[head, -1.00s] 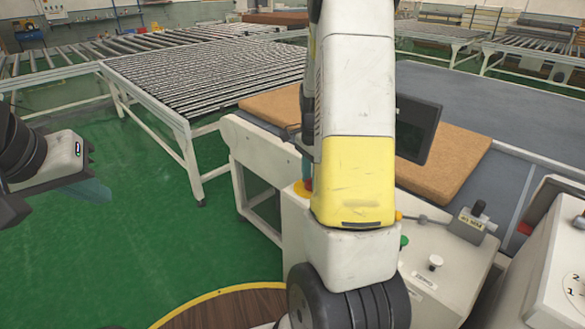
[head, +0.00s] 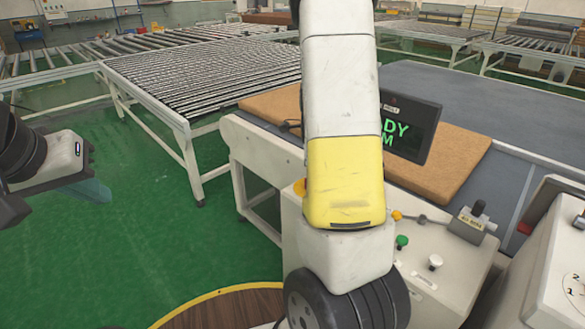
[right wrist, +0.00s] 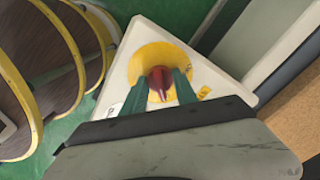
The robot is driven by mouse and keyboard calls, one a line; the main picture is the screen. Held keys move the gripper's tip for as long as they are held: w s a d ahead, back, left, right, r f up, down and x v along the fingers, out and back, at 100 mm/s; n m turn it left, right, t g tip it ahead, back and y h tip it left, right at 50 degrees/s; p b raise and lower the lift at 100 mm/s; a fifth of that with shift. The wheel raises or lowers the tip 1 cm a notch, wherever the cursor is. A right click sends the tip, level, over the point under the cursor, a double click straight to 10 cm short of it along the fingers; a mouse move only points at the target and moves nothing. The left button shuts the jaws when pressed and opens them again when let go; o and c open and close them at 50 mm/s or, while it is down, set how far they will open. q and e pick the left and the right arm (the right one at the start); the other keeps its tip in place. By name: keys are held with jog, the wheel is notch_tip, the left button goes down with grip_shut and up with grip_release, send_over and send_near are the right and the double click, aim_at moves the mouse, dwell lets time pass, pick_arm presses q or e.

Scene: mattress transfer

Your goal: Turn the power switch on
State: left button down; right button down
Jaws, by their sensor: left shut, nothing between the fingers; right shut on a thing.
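The power switch is a red knob (right wrist: 160,88) on a round yellow plate (right wrist: 147,58), set on the corner of a white control box. My right gripper (right wrist: 160,78) has its two green fingers on either side of the knob and is shut on it. In the head view my right arm hides the knob, and only an edge of the yellow plate (head: 299,187) shows. A screen (head: 412,130) behind the arm is lit with green letters, partly hidden; "DY" is readable. My left gripper (head: 92,190) is shut and empty at the far left, over the green floor.
The control panel (head: 445,265) carries a green button (head: 402,241), a white button (head: 435,262) and a small grey box with a black knob (head: 474,217). A brown mattress (head: 455,165) lies behind it. A roller conveyor (head: 205,75) stands at the back left.

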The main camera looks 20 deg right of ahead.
jog(key=shift+w, duration=0.1)
jog(key=c, duration=1)
grip_release()
jog(key=shift+o, duration=0.2)
notch_tip(320, 180, up, 8)
jog(key=shift+f, duration=0.1)
